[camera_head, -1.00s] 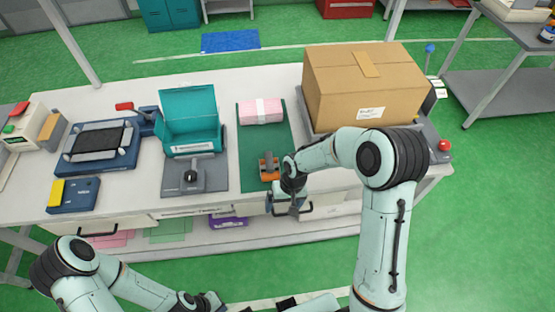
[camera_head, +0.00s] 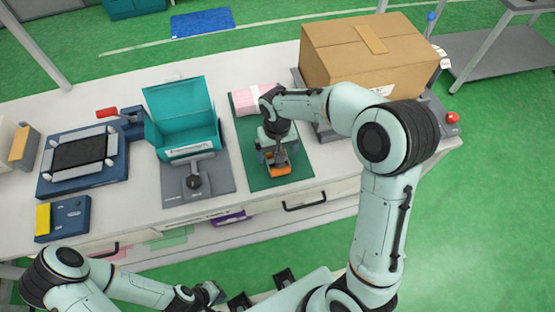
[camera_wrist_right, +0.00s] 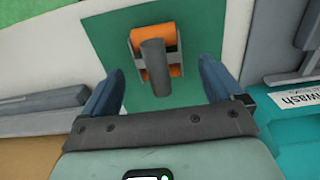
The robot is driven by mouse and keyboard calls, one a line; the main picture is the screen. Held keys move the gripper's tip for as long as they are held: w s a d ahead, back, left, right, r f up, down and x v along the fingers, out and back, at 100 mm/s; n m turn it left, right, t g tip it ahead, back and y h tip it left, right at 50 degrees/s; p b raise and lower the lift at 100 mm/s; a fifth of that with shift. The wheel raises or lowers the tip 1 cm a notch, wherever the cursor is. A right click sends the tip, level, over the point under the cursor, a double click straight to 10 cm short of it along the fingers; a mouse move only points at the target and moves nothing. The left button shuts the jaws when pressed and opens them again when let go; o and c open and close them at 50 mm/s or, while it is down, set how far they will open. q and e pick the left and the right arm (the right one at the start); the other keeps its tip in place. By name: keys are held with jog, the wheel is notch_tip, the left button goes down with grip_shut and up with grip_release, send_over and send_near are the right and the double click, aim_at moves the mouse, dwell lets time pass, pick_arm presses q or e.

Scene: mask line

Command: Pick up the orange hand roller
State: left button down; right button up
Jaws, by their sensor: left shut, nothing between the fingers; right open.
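The orange hand roller (camera_head: 280,169) lies on the dark green mat (camera_head: 254,178), near the front edge of the table. In the right wrist view it shows as an orange roller (camera_wrist_right: 160,36) in a grey frame with a dark grey handle. My right gripper (camera_head: 273,157) is open above the roller and partly hides it in the head view. In the wrist view its blue fingers stand apart, one on each side of the handle, with nothing gripped. My left gripper (camera_head: 214,291) is shut and empty, low in front of the table.
A pink bundle (camera_head: 247,99) lies at the mat's far end. A teal open box (camera_head: 182,112) and a grey device with a black knob (camera_head: 193,181) stand left of the mat. A large cardboard box (camera_head: 360,55) stands to the right.

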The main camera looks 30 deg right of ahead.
jog(key=f, duration=0.5)
jog(key=shift+w+d+f, duration=0.1)
jog(key=shift+d, duration=0.15)
pick_arm(q)
jog(key=shift+r, duration=0.1)
pick_arm(e)
jog(key=c, duration=1.2)
